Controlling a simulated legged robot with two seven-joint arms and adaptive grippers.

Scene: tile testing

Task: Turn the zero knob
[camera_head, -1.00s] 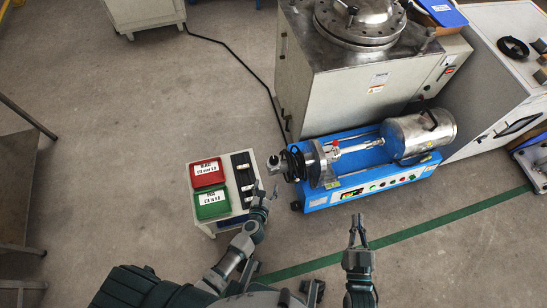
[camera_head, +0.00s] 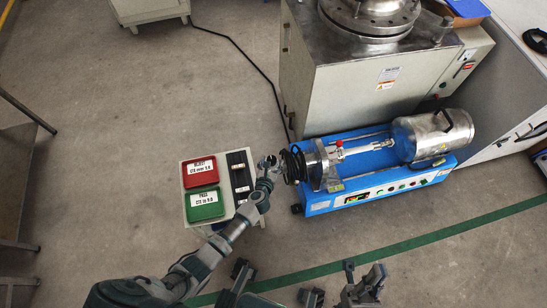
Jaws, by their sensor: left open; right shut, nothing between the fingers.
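The blue testing machine (camera_head: 375,190) stands right of centre. A black ring-like part (camera_head: 292,164) is at its left end, with a small grey round part (camera_head: 270,161) beyond it. I cannot make out a zero knob; anything at that end is too small or hidden by my gripper. My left gripper (camera_head: 267,172) is open at the small round part, overlapping it in view; I cannot tell whether they touch. My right gripper (camera_head: 362,276) is shut and empty at the lower edge, apart from the machine.
A small white stand (camera_head: 240,163) with a red tray (camera_head: 200,171) and a green tray (camera_head: 204,205) is left of the machine. A large metal-topped cabinet (camera_head: 350,95) stands behind it. Clear floor lies in front, with a green line (camera_head: 430,239).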

